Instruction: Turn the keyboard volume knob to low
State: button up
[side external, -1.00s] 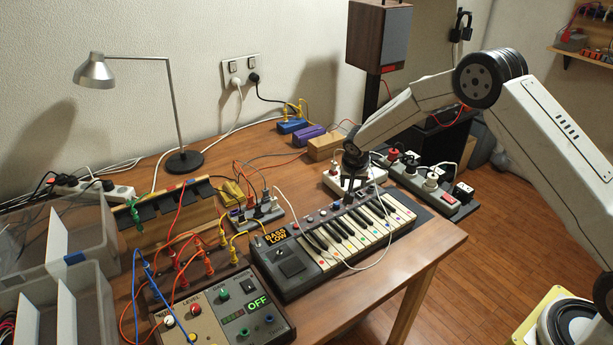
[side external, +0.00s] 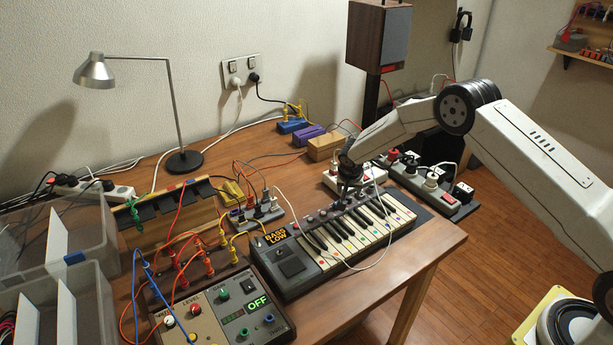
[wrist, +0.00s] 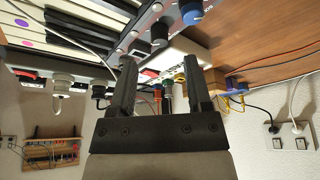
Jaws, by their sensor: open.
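The keyboard (side external: 293,277) lies on the table with its keys (side external: 375,230) towards the front. A row of small knobs (side external: 309,218) runs along its back edge; which one is volume I cannot read. An orange "BASS LOW" label (side external: 275,237) shows near its left end. My gripper (side external: 345,188) points down just over the back edge, close to the knob row. In the wrist view my gripper (wrist: 160,65) is open, with no object held between its fingers. A dark knob (wrist: 160,32) and a blue knob (wrist: 190,13) show just beyond the fingertips.
A white power strip (side external: 332,181) and a wooden block (side external: 325,147) stand behind the gripper. A thin white cable (side external: 383,240) crosses the keys. A control box (side external: 225,310) reading "OFF" sits at front left, with patch cables and a lamp (side external: 184,160) farther back.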

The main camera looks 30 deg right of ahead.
aim_at(349, 197)
jog(key=shift+x, duration=2.4)
grip_shut()
